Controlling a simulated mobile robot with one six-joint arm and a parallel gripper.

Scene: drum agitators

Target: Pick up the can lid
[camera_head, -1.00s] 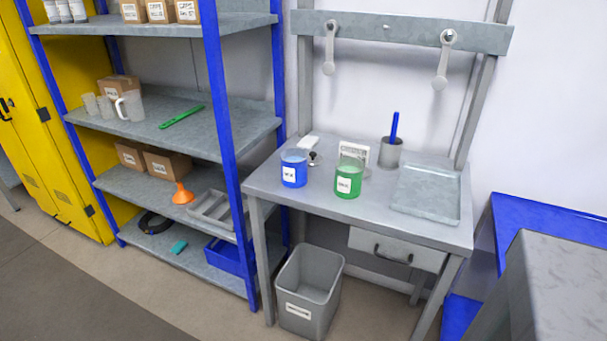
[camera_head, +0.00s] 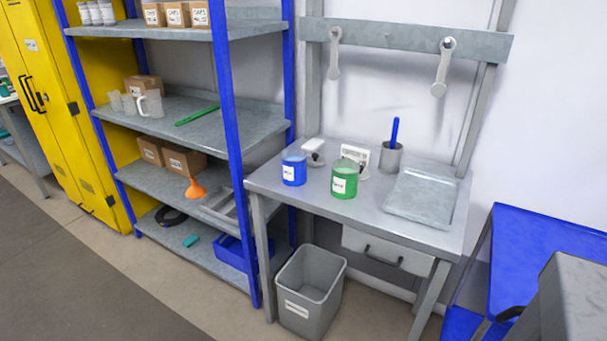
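I cannot make out a separate can lid for certain. A blue can (camera_head: 294,170) with a white label stands upright on the grey workbench (camera_head: 300,203). A green can (camera_head: 344,180) with a white label stands upright to its right. The tops of both look pale, and I cannot tell whether either has a lid on. A small dark-and-light knob-like item (camera_head: 316,159) sits behind and between the cans, too small to identify. My gripper is not in view.
A shallow metal tray (camera_head: 421,198) lies at the bench's right, beside a grey cup (camera_head: 391,160) with a blue handle. A grey bin (camera_head: 309,290) stands on the floor below. Blue-post shelving (camera_head: 233,150) stands left, a blue table (camera_head: 545,245) right. Floor at front left looks clear.

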